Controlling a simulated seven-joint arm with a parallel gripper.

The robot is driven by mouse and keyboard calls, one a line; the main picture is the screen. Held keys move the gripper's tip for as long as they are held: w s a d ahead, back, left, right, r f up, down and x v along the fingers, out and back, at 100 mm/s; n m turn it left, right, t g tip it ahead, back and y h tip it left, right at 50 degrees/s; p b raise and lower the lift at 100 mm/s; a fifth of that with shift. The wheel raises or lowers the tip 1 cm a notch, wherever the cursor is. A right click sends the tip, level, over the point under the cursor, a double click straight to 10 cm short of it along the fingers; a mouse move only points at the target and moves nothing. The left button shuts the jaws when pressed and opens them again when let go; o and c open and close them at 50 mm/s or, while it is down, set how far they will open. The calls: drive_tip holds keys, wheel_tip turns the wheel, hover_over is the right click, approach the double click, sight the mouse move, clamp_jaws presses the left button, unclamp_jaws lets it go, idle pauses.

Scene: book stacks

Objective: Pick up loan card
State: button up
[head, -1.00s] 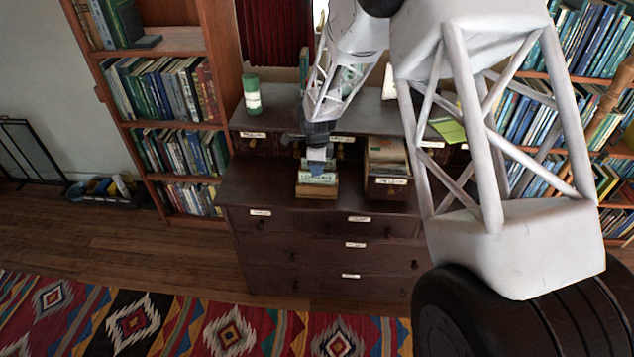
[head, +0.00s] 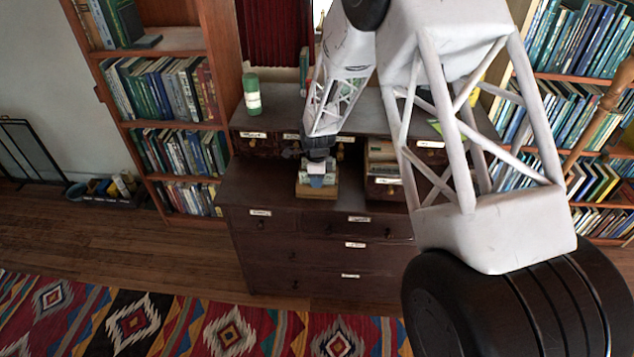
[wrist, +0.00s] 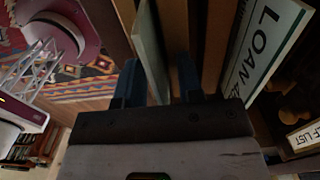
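My gripper (head: 316,180) is lowered at a small wooden card box (head: 317,193) on the dark dresser. In the wrist view its two blue fingers (wrist: 158,82) are apart, pointing into the box. A thin pale green card (wrist: 150,48), which looks like the loan card, stands on edge between the fingers, nearer the left one. I cannot see firm contact on both sides. A white panel (wrist: 264,45) with "LOAN" lettering and a green stripe is to the right of the fingers. The lower part of the card is hidden by the gripper body.
The dresser (head: 262,187) has a raised back with a green and white cylinder (head: 252,94). An open drawer of cards (head: 384,165) stands just right of the box. Bookcases flank the dresser. Patterned rug (head: 180,325) lies in front.

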clamp_jaws()
idle(0.3)
drive_tip(key=shift+r, duration=5)
